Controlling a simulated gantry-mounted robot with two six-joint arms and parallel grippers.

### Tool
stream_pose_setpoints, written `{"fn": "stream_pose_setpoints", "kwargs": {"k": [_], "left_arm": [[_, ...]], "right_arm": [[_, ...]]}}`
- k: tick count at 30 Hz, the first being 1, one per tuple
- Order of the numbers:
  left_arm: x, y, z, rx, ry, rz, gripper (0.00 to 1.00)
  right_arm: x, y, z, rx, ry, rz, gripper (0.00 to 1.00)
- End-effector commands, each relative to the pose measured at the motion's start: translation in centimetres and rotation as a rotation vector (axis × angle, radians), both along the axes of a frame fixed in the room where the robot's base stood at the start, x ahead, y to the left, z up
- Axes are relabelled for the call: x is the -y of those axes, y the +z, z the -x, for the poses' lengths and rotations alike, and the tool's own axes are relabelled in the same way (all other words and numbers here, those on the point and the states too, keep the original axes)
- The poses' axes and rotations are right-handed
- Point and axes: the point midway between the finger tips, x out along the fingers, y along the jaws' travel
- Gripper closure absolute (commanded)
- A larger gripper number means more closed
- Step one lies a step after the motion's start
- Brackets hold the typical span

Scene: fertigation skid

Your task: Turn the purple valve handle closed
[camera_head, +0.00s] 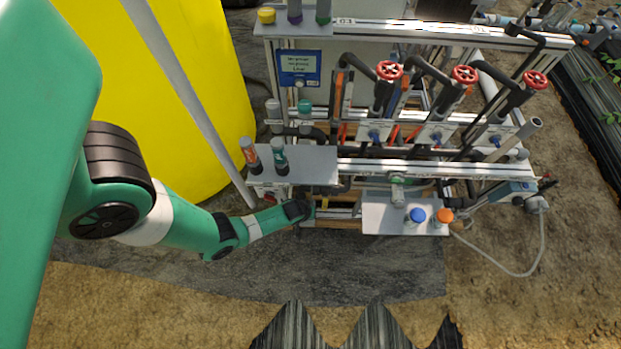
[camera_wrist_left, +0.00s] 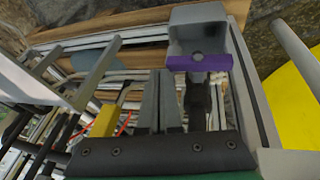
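A purple band (camera_wrist_left: 198,62), which looks like the valve handle, shows in the left wrist view on the lower front of a grey box-like part (camera_wrist_left: 198,30). I cannot pick out this handle in the head view. My left gripper (camera_head: 309,208) reaches in at the lower left of the skid, below the shelf edge. In the left wrist view its two grey fingers (camera_wrist_left: 160,74) are close together with nothing visible between them. The purple band is just right of the fingertips and appears apart from them. A dark upright part (camera_wrist_left: 197,105) stands below the band. My right gripper is not in view.
A shelf (camera_head: 318,165) with two bottles sits above my left gripper, and a white shelf (camera_head: 388,226) with blue and orange caps is to its right. Red handwheels (camera_head: 389,70) line the upper skid. A yellow tank (camera_head: 210,70) stands left. Ground in front is open.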

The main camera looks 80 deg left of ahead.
Motion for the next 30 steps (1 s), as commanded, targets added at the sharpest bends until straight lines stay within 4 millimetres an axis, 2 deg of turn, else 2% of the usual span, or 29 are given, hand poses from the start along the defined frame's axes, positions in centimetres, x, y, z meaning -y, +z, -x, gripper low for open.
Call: {"fn": "stream_pose_setpoints", "kwargs": {"k": [5, 8, 15, 21, 25, 30], "left_arm": [[0.1, -0.1, 0.2, -0.003, 0.0, 0.002, 1.0], [0.3, 0.8, 0.4, -0.004, 0.0, 0.002, 1.0], [1.6, 6.1, 1.8, -0.002, -0.002, 0.0, 1.0], [2.8, 9.7, 3.1, -0.002, -0.002, 0.0, 1.0], [3.1, 10.6, 3.4, 0.0, -0.001, 0.0, 1.0], [3.2, 10.6, 3.5, -0.002, 0.0, 0.0, 1.0]], "right_arm": [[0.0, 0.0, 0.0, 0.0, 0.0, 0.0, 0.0], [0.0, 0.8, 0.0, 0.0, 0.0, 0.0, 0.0], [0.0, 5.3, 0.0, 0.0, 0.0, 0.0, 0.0], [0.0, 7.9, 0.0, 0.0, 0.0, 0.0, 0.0], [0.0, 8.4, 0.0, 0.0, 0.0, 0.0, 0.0], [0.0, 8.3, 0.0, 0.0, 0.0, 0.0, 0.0]]}}
